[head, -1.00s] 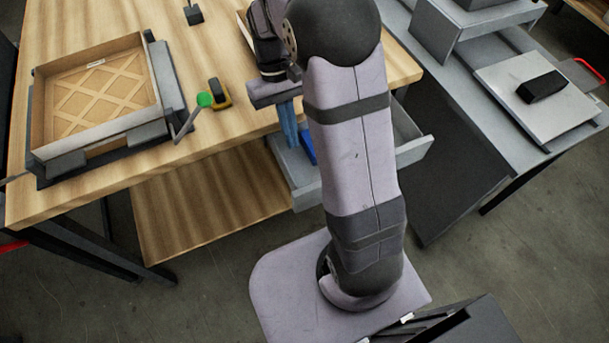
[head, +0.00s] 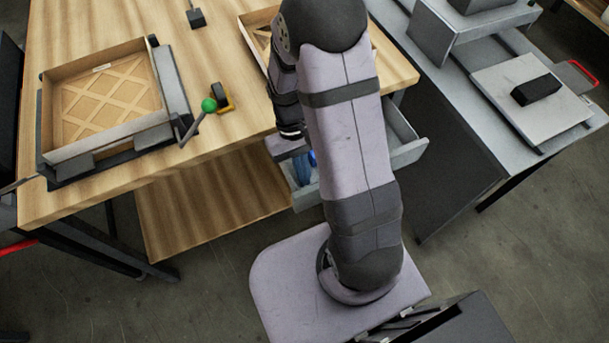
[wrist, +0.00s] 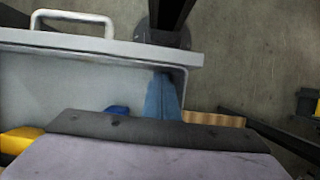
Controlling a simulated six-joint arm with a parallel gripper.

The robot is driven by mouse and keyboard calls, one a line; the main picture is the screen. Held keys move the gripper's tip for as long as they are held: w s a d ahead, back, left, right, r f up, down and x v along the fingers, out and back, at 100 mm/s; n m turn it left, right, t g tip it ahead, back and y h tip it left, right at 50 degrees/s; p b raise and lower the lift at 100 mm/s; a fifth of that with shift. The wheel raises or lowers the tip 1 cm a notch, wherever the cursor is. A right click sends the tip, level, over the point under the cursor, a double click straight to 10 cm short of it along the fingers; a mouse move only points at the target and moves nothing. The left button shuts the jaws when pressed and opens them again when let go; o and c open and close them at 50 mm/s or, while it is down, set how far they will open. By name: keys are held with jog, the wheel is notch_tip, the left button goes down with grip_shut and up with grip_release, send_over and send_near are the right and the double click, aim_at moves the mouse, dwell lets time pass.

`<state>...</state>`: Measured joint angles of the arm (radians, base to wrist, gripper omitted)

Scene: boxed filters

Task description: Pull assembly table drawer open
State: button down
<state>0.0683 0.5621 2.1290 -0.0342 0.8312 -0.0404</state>
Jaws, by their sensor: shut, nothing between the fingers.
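The grey assembly table drawer (head: 408,154) stands pulled out from under the wooden table top in the head view. My arm hides its middle. In the wrist view its front panel (wrist: 100,48) crosses the upper left, with the pale bar handle (wrist: 74,15) on the far side. My gripper (head: 301,176) is shut and empty, its blue fingers pointing down at the drawer's left part. In the wrist view the fingers (wrist: 162,92) are near the right end of the front panel, on its inner side. I cannot tell whether they touch it.
A blue item (wrist: 117,111) and a yellow item (wrist: 18,141) lie in the drawer. The wooden table (head: 230,60) holds an open box (head: 105,95) in a fixture and a green-knobbed lever (head: 208,105). A grey bench (head: 450,75) stands to the right.

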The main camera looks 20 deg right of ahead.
aim_at(309, 185)
jog(key=shift+s, duration=0.1)
dwell(0.3)
jog(key=shift+s+p, duration=0.4)
jog(key=shift+s, duration=2)
jog(key=shift+w, duration=0.15)
jog(key=shift+w, duration=0.5)
jog(key=w, duration=0.2)
jog(key=w+r, duration=0.1)
jog(key=shift+w, duration=0.35)
jog(key=b+v, duration=0.1)
jog(key=v, duration=0.8)
jog(key=shift+s, duration=0.25)
jog(key=shift+s+r, duration=0.1)
